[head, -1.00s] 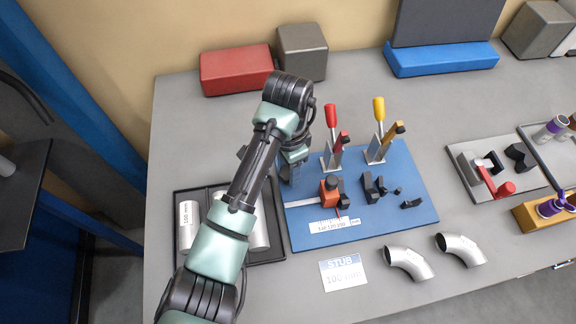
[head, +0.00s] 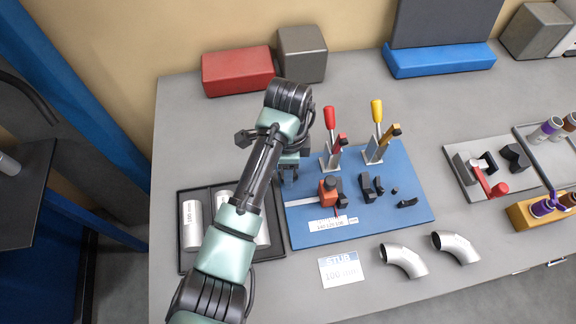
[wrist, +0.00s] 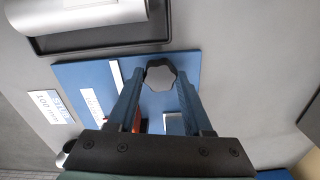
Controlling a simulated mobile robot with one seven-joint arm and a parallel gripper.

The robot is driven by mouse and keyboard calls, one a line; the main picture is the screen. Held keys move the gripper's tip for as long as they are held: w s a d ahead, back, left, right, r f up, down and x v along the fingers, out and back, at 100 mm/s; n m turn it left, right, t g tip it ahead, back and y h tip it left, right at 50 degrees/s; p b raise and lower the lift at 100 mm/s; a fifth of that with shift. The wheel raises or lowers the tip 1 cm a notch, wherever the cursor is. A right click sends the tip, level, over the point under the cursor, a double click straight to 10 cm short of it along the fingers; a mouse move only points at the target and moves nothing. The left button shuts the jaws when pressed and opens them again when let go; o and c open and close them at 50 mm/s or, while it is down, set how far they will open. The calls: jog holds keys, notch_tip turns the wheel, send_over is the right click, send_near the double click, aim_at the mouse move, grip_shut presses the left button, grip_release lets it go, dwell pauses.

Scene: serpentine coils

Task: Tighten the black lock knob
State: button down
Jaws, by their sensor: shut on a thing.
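The black lock knob (wrist: 160,74) has a lobed rim and shows between my fingertips in the wrist view. My gripper (wrist: 160,82) is shut on it. In the head view my gripper (head: 289,176) points down over the left part of the blue fixture board (head: 405,224), and the knob is hidden there. The board also shows in the wrist view (wrist: 80,76). An orange-red block (head: 327,191) sits on the board to the right of my gripper, by a pale strip.
Red-handled (head: 330,118) and yellow-handled (head: 377,112) clamps stand upright to the right of my gripper. A black tray (head: 187,262) with metal tubes lies to the left. Two pipe elbows (head: 404,261) (head: 456,247) lie in front. Bare table lies behind the board.

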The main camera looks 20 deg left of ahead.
jog(key=shift+w+r, duration=0.1)
jog(key=shift+c, duration=1.5)
grip_release()
notch_tip(320, 180, up, 13)
jog(key=p, duration=0.4)
